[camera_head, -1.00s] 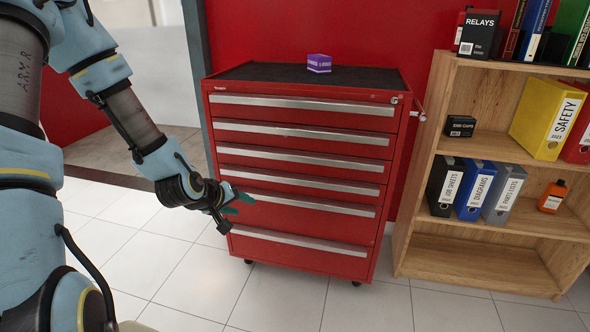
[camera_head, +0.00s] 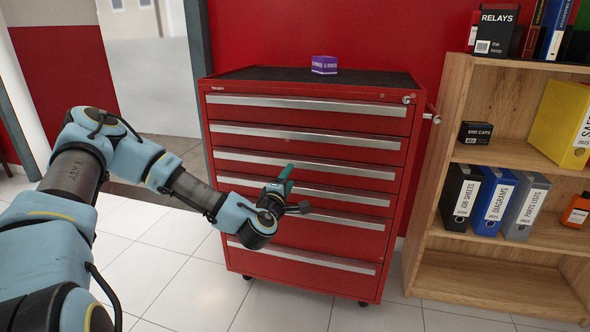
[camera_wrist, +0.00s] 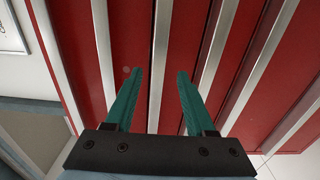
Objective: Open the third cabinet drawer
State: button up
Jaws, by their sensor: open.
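The red tool cabinet (camera_head: 395,190) stands upright against the wall, with several stacked drawers, all shut. The third drawer from the top has a long silver handle strip (camera_head: 320,164); its front is flush with the others. My gripper (camera_head: 289,178) is open in front of the cabinet's middle, its teal fingers overlapping the third and fourth drawer area in the head view. In the wrist view, my gripper (camera_wrist: 160,72) has its two fingers on either side of a silver handle strip (camera_wrist: 161,40), with nothing held. I cannot tell which drawer that strip belongs to, or whether the fingers touch it.
A purple box (camera_head: 324,65) sits on the dark cabinet top. A wooden shelf (camera_head: 455,110) with binders and boxes stands close on the right. A doorway lies to the left. The tiled floor (camera_head: 165,262) in front is clear.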

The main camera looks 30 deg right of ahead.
aim_at(296, 167)
jog(key=x, duration=0.6)
jog(key=shift+w+d, duration=0.15)
jog(key=shift+w, duration=0.05)
jog(key=shift+f, duration=0.1)
jog(key=c, duration=0.9)
grip_shut()
jog(key=shift+f, duration=0.2)
